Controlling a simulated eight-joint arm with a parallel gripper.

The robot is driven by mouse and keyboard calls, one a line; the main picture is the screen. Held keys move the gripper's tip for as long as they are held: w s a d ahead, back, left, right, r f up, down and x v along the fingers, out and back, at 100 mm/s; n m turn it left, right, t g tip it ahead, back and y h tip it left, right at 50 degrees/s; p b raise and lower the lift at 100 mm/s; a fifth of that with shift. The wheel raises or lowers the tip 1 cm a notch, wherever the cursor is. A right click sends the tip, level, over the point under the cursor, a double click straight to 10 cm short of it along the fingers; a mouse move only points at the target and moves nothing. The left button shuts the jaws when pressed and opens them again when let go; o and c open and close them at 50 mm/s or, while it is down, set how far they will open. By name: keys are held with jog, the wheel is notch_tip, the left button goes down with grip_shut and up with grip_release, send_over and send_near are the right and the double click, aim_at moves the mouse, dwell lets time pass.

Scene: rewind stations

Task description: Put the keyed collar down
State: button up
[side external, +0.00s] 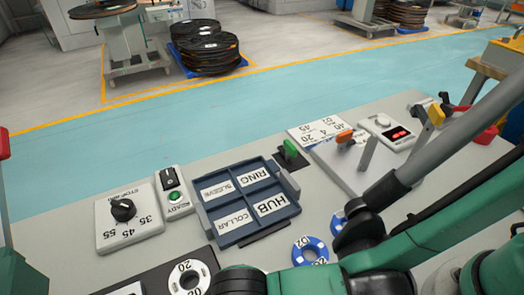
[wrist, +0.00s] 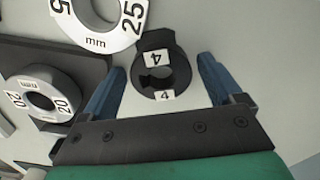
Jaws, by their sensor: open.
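The keyed collar (wrist: 182,72), a black ring with a notched bore and white labels marked 4, shows in the wrist view. It appears to lie on the pale bench top, between and slightly beyond the blue fingers of my gripper (wrist: 162,78). The fingers are spread wide, with a gap on each side of the collar. In the side view the collar and my fingers are out of sight at the bottom edge. The blue tray (side external: 207,212) has compartments labelled SLEEVE, RING, COLLAR and HUB, and they look empty.
A white 25 mm ring (wrist: 97,38) lies close to the collar. A ring marked 20 (wrist: 42,99) sits on a dark plate to the left, also in the side view (side external: 173,279). A stop-point dial panel (side external: 129,232) and blue rings (side external: 310,240) flank the tray.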

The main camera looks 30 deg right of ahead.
jog(key=c, duration=1.2)
jog(key=shift+c, duration=0.2)
jog(key=shift+r, duration=0.15)
notch_tip(320, 180, up, 19)
jog(key=m, duration=1.4)
send_over(233, 221)
notch_tip(233, 221, down, 14)
jog(key=shift+f, duration=2.25)
